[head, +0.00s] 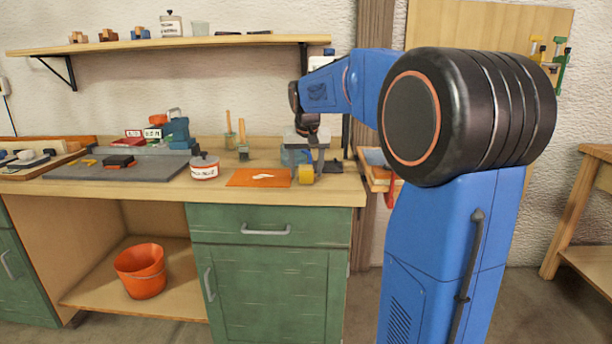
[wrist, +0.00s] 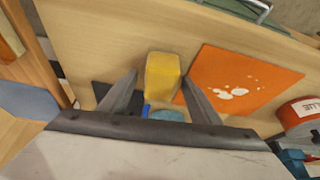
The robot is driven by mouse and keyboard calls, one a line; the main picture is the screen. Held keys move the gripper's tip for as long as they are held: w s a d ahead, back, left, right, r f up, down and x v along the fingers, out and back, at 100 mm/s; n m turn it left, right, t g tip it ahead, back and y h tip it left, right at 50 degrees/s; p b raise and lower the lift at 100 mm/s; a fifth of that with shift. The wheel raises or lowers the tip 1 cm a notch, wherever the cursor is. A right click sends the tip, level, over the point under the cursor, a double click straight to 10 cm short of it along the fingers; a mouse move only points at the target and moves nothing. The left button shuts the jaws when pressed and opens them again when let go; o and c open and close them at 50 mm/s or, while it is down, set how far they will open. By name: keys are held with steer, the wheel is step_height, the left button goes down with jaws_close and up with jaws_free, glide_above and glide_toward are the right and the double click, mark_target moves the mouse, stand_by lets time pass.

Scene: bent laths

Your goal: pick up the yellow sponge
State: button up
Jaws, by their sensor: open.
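The yellow sponge (wrist: 162,78) stands on the wooden bench top in the wrist view, beside the orange mat and apart from it. In the head view the sponge (head: 306,174) is near the bench's front edge, below my gripper. My gripper (wrist: 158,82) is open, and its two fingertips show on either side of the near part of the sponge in the wrist view. I cannot tell whether either finger touches it. In the head view my gripper (head: 318,165) hangs pointing down over the bench, its fingers small and partly hidden.
The orange mat (wrist: 250,70) with white spots lies right of the sponge. A labelled glue tin (wrist: 300,112) stands farther right. A dark flat piece (head: 333,167) and a blue thing (head: 291,157) are close by. The bench's front edge (head: 240,194) is near.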

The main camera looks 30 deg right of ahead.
mark_target(306, 167)
steer(key=shift+w+f, duration=0.1)
steer(key=shift+f, duration=0.05)
steer(key=shift+c, duration=0.3)
steer(key=c, duration=1.1)
steer(key=shift+c, duration=0.2)
step_height(306, 167, up, 10)
steer(key=shift+r, duration=0.1)
steer(key=shift+o, duration=0.9)
